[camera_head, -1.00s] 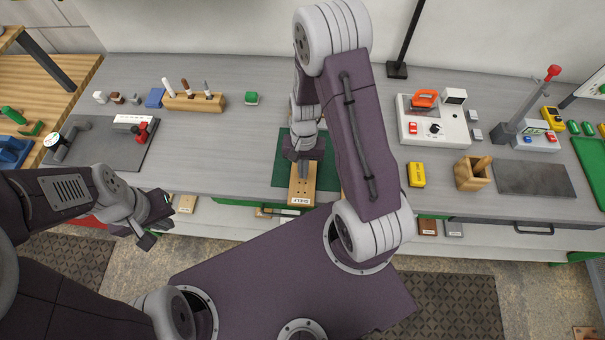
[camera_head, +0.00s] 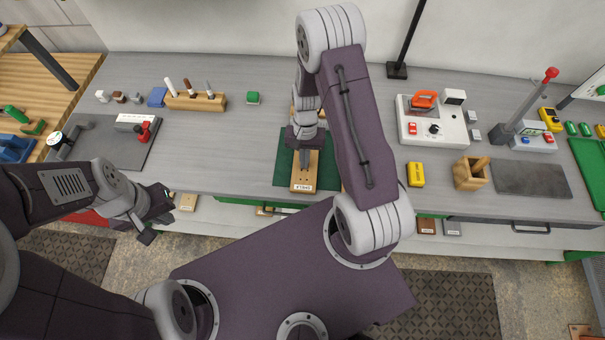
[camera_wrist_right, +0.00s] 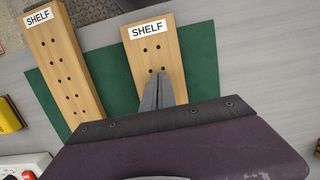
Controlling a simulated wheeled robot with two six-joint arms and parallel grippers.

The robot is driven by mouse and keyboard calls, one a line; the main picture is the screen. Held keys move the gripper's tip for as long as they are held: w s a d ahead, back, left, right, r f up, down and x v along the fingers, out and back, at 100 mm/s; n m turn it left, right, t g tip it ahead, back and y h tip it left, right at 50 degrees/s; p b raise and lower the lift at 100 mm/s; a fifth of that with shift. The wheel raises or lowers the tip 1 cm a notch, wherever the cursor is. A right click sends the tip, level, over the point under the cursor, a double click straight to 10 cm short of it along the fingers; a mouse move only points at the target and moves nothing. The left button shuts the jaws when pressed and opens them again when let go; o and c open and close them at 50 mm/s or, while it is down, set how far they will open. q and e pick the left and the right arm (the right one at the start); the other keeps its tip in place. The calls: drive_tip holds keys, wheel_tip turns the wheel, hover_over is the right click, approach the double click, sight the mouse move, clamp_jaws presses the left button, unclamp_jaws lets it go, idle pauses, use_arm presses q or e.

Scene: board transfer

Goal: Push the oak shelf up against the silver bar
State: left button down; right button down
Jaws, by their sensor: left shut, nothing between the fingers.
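An oak board labelled SHELF (camera_head: 304,178) lies on a green mat (camera_head: 286,170). It also shows in the right wrist view (camera_wrist_right: 152,50). My right gripper (camera_head: 304,158) is over this board, its two fingers together, pointing down at the board's top (camera_wrist_right: 158,92). Whether the tips touch the wood I cannot tell. A second oak board labelled SHELF (camera_wrist_right: 65,65) lies beside it in the right wrist view; my right arm mostly hides it in the head view. I cannot make out the silver bar. My left gripper (camera_head: 152,228) is shut and empty near the bench's front edge.
A yellow box (camera_head: 416,174) and a wooden holder (camera_head: 470,173) stand right of the mat. A white panel (camera_head: 432,122) is behind them.

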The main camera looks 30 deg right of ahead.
drive_tip(key=shift+w+d+f, duration=0.1)
drive_tip(key=shift+w+d, duration=0.3)
drive_tip(key=shift+w, duration=0.2)
drive_tip(key=shift+w+d+f, duration=0.1)
drive_tip(key=shift+w+d, duration=0.25)
drive_tip(key=shift+w, duration=0.25)
use_arm(q)
drive_tip(key=shift+s+f, duration=0.1)
drive_tip(key=shift+s, duration=0.05)
use_arm(e)
drive_tip(key=shift+w, duration=0.1)
use_arm(q)
drive_tip(key=shift+d, duration=0.1)
use_arm(e)
drive_tip(key=shift+r, duration=0.1)
